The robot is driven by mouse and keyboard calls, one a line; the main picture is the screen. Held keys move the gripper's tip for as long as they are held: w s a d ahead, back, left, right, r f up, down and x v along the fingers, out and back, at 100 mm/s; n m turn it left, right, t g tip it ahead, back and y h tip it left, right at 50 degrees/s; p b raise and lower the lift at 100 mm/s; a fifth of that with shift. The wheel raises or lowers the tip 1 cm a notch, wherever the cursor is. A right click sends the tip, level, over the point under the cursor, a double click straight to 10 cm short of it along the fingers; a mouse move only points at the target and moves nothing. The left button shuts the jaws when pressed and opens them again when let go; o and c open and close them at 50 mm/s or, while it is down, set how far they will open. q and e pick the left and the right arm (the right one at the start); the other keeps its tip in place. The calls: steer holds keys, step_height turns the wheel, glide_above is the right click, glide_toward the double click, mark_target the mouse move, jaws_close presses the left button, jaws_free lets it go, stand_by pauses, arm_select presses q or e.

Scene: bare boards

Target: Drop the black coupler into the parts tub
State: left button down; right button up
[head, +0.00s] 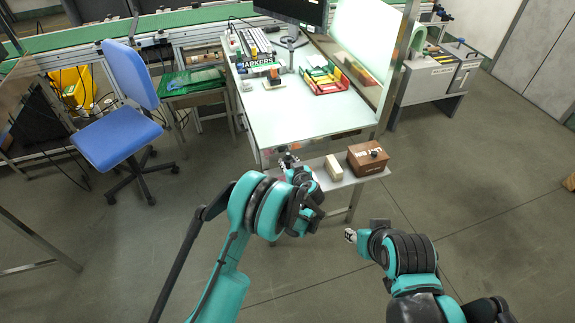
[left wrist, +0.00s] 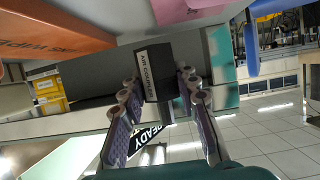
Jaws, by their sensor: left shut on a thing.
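The black coupler (left wrist: 153,73) is a dark block with a white label reading "AIR COUPLER" in the left wrist view. My left gripper (left wrist: 158,88) has a finger on each side of it and is shut on it. In the head view my left gripper (head: 288,160) is at the near edge of the workbench, left of the small shelf; the coupler is hard to make out there. My right gripper (head: 352,236) is low over the floor, and its jaws are unclear. No container is clearly marked as the parts tub; a red bin (head: 325,90) with colored items stands on the bench.
The shelf (head: 346,179) holds a pale block (head: 333,168) and a brown box (head: 368,158). The pale workbench top (head: 310,115) is clear in its near half. A monitor (head: 292,12) stands at the back. A blue chair (head: 118,146) is to the left.

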arm_select(q)
steer(key=shift+w+a+f+b, duration=0.25)
steer(key=shift+w+f+b, duration=0.1)
steer(key=shift+w+f, duration=0.25)
steer(key=shift+f, duration=0.3)
steer(key=shift+s+d+r, duration=0.1)
steer(key=shift+r, duration=0.05)
steer(key=c, duration=1.1)
jaws_free()
steer(key=shift+c, duration=0.2)
